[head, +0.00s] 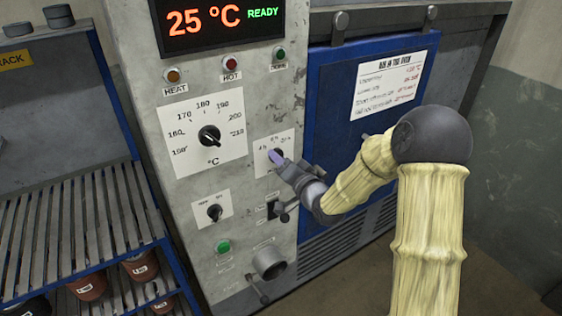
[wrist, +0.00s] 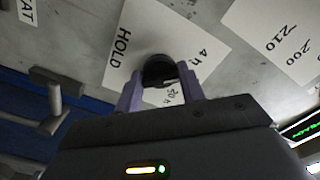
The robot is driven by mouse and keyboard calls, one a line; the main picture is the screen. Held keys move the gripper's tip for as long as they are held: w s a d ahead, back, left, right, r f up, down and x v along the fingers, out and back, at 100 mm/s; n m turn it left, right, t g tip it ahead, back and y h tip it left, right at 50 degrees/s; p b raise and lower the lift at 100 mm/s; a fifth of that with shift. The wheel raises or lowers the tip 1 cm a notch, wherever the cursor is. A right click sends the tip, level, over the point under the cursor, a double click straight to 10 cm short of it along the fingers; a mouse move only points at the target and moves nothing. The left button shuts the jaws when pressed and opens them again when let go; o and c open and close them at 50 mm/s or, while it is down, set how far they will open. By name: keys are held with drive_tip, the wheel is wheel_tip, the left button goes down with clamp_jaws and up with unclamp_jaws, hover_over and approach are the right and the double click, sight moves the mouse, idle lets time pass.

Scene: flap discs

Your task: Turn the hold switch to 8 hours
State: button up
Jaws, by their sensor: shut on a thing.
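The hold switch is a black knob (wrist: 158,68) on a white plate marked HOLD (wrist: 122,50) in the wrist view. A "4 h" mark shows to the right of the knob, and another hour mark shows partly between the fingers. In the head view its plate (head: 286,137) is on the grey control panel, right of the temperature dial. My gripper (head: 280,158) has its purple fingers on either side of the knob and is shut on it; the wrist view also shows the fingers (wrist: 161,92). The knob's pointer is hidden, so I cannot tell its setting.
The temperature dial (head: 209,136) and a smaller switch (head: 215,211) are left of my gripper. A lever switch (head: 274,209) is just below it. The blue oven door (head: 335,120) is to the right. A display (head: 222,18) reads 25 °C READY. A slatted rack (head: 75,225) stands left.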

drive_tip(key=shift+m+p, duration=0.45)
drive_tip(key=shift+m, duration=3.45)
drive_tip(key=o, duration=1)
drive_tip(key=b+v, duration=1.3)
drive_tip(key=v, duration=0.4)
drive_tip(key=shift+s+d, duration=0.2)
